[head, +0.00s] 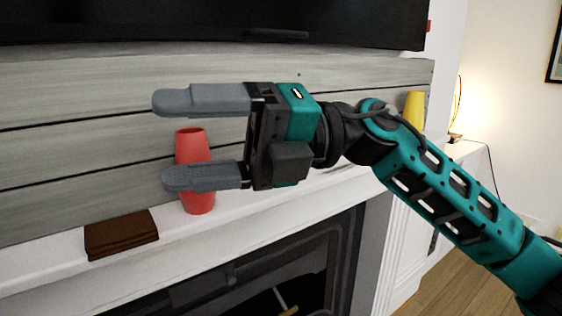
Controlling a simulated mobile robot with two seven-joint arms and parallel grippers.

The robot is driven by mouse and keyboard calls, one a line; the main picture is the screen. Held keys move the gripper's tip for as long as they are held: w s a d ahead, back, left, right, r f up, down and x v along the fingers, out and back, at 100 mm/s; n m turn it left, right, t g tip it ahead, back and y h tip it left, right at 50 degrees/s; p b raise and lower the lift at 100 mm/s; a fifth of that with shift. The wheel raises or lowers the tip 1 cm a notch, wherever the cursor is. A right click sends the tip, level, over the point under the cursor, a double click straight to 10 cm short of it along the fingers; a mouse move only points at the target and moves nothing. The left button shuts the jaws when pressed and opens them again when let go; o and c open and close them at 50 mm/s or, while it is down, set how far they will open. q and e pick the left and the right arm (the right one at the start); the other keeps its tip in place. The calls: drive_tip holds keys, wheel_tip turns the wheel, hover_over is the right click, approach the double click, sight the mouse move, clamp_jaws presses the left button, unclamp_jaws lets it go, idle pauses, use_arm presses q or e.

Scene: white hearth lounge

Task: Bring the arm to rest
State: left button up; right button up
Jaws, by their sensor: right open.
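My right arm (450,200) comes in from the lower right, raised in front of the mantel. Its right gripper (165,140) points left with its two grey fingers wide apart and nothing between them but the view of the wall and a red vase. The lower finger crosses in front of the red vase (195,150), hiding its middle; whether they touch cannot be told. The vase stands upright on the white mantel shelf (50,257). My left gripper is not in view.
A folded brown cloth-like item (121,235) lies on the mantel left of the vase. A yellow vase (414,108) stands at the far right end. A black screen (200,22) hangs above, and a dark fireplace (240,280) opens below. Wood floor (430,290) shows at right.

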drive_tip(key=w+d+f+m+t+y, duration=0.1)
drive_tip(key=w+d+f+m+t, duration=0.5)
drive_tip(key=m+t, duration=0.65)
drive_tip(key=w+d+f+m+t+y, duration=0.1)
drive_tip(key=w+d+f+m+t, duration=0.4)
drive_tip(key=f+m+t, duration=0.7)
drive_tip(key=w+d+f+m+t+h+p, duration=0.1)
drive_tip(key=w+d+f+m+h, duration=0.15)
drive_tip(key=f+m+h, duration=0.65)
drive_tip(key=s+d+f+m+g+h, duration=0.2)
drive_tip(key=s+d+f+m, duration=0.1)
drive_tip(key=s+f, duration=0.3)
drive_tip(key=s+d+f+m+g+h, duration=0.2)
drive_tip(key=s+d+f, duration=0.3)
drive_tip(key=f, duration=0.5)
drive_tip(key=s+d+f+m+g+h, duration=0.3)
drive_tip(key=s+d+f+h, duration=0.1)
drive_tip(key=s+f, duration=0.3)
wheel_tip(320, 180, down, 2)
drive_tip(key=shift+s+f+m+g+p, duration=0.1)
drive_tip(key=shift+s+m+g+p, duration=0.1)
drive_tip(key=shift+m+g+p, duration=0.15)
